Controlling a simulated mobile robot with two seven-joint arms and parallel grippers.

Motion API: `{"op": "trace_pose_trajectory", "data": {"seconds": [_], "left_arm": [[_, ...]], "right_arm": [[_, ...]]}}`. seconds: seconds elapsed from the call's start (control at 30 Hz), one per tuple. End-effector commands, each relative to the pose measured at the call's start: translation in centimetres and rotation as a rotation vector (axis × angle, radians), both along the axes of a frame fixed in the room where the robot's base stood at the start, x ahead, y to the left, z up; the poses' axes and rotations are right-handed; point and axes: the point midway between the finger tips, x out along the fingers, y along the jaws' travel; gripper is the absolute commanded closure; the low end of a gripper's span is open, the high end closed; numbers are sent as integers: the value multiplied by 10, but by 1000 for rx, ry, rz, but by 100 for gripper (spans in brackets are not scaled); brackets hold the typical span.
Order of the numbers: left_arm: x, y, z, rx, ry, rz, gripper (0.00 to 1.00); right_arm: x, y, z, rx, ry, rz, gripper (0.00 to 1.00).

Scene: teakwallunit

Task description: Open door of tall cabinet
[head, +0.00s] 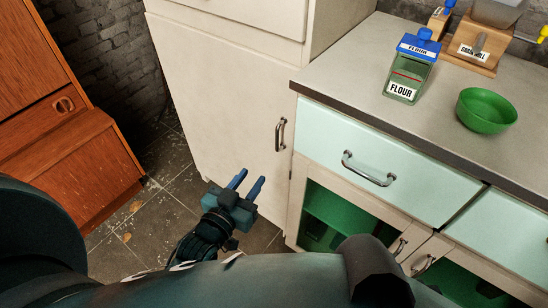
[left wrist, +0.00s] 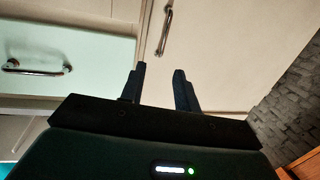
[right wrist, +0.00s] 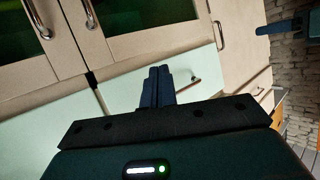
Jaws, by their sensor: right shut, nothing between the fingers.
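The tall cabinet (head: 215,95) is cream-white and stands in the middle of the head view. Its door is shut, with a vertical metal handle (head: 281,134) near the door's right edge. My left gripper (head: 250,182) is open and empty, below and in front of the handle, apart from it. In the left wrist view the handle (left wrist: 164,32) shows above the spread fingers (left wrist: 160,88). My right gripper (right wrist: 158,88) is shut and empty in the right wrist view, in front of a mint drawer; it does not show in the head view.
A counter (head: 440,125) stands right of the cabinet, bearing a flour jar (head: 408,70), a green bowl (head: 487,110) and a corn mill (head: 475,50). Below are a mint drawer (head: 330,140) with a handle and glass doors. A wooden unit (head: 75,150) stands left. Tiled floor lies between.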

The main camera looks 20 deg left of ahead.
Motion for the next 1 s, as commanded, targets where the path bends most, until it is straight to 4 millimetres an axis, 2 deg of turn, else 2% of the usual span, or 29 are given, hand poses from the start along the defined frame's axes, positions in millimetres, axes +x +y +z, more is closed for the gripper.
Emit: {"op": "trace_pose_trajectory", "data": {"seconds": [0.03,0.27,0.37,0.8,1.0], "left_arm": [[5,2,-10,-5,-33,7,68],[18,5,-3,-13,-87,17,68],[30,3,-3,-13,-87,17,68],[116,-11,-4,-13,-84,16,68],[137,-14,-4,-13,-83,16,68]], "right_arm": [[0,0,-10,8,-14,0,100],[-1,1,-4,22,-35,-2,100],[-1,0,-3,22,-37,-3,100],[-1,-2,-2,20,-69,-9,100],[-2,-4,1,20,-83,-13,100]]}}
